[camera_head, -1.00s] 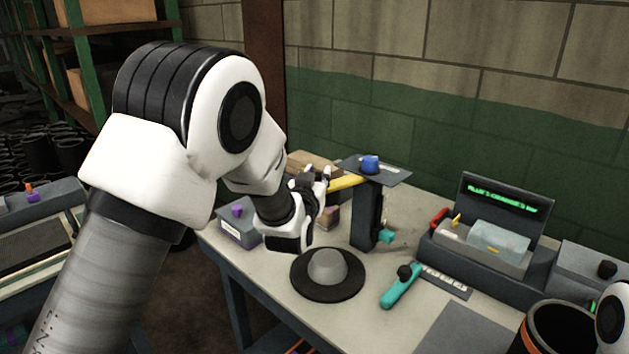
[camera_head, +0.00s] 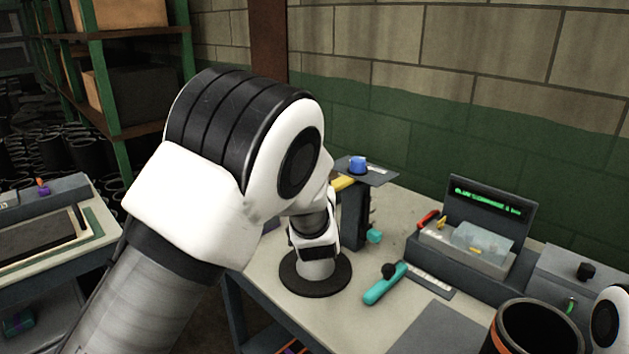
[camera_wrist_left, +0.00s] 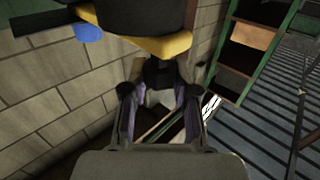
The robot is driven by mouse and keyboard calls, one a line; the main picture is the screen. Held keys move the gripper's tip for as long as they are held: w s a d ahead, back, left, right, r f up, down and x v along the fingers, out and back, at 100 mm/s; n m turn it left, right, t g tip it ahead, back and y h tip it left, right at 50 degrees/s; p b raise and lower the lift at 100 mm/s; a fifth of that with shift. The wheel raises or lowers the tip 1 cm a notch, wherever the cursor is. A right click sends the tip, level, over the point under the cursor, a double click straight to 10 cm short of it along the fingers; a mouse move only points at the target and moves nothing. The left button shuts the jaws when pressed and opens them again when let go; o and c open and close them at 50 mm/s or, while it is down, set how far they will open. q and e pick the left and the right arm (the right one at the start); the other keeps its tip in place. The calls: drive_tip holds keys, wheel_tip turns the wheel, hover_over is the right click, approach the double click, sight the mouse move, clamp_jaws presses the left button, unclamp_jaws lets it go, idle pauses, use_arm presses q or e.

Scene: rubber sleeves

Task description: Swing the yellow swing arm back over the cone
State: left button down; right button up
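The yellow swing arm (camera_head: 344,183) shows beside the dark post (camera_head: 354,218), partly hidden behind my left arm. In the left wrist view the yellow arm (camera_wrist_left: 150,44) crosses the top, with a dark piece below it. The grey cone (camera_head: 315,269) stands on a black disc (camera_head: 292,282), its top hidden by my left wrist. My left gripper (camera_wrist_left: 155,92) shows in the left wrist view with its fingers apart and a gap between them, just below the yellow arm. Whether it touches the arm cannot be told. My right gripper is out of view.
A blue knob (camera_head: 358,164) tops the post. A teal handle (camera_head: 384,285) lies right of the cone. A display box (camera_head: 490,208), a tray of small parts and a black cup (camera_head: 537,328) stand at the right. Shelving (camera_head: 125,100) stands at back left.

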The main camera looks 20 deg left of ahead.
use_arm(q)
drive_tip(key=c, duration=0.9)
unclamp_jaws()
drive_tip(key=shift+o, duration=0.2)
drive_tip(key=shift+w+d, duration=0.1)
drive_tip(key=shift+d, duration=0.05)
wheel_tip(320, 180, up, 10)
